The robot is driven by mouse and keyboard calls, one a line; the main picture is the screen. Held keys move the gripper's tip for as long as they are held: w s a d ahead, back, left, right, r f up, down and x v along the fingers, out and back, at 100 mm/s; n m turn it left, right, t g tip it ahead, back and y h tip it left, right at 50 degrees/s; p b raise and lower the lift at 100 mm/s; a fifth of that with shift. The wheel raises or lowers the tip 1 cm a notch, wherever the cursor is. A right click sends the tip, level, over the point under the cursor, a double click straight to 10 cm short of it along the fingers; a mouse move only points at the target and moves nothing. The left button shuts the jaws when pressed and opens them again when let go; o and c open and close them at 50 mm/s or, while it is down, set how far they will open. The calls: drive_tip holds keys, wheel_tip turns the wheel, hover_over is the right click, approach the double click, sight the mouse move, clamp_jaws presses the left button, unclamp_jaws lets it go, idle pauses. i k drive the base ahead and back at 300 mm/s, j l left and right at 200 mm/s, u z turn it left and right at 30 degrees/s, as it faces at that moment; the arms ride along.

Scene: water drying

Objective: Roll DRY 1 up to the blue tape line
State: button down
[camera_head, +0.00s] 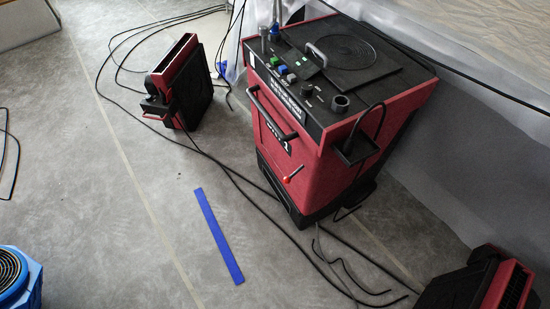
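DRY 1 (285,160) is a tall red and black machine with a dark control panel on top. It stands upright right of the picture's middle. A black bar handle (270,113) is on its front face, and a small red-tipped lever (293,175) sits lower down. My gripper is not in view.
Black cables (240,183) cross the floor between the machine and the tape. Red and black units stand at left (182,85) and lower right (480,285). A blue device (20,280) is at lower left. Plastic sheeting (440,150) hangs behind. Floor left of the tape is clear.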

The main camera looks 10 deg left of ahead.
sight(291, 131)
drive_tip(key=i+j+u, duration=0.35)
drive_tip(key=i+u, duration=0.15)
drive_tip(key=u, duration=0.2)
drive_tip(key=i+j+u, duration=0.15)
drive_tip(key=u, duration=0.25)
drive_tip(key=i, duration=0.1)
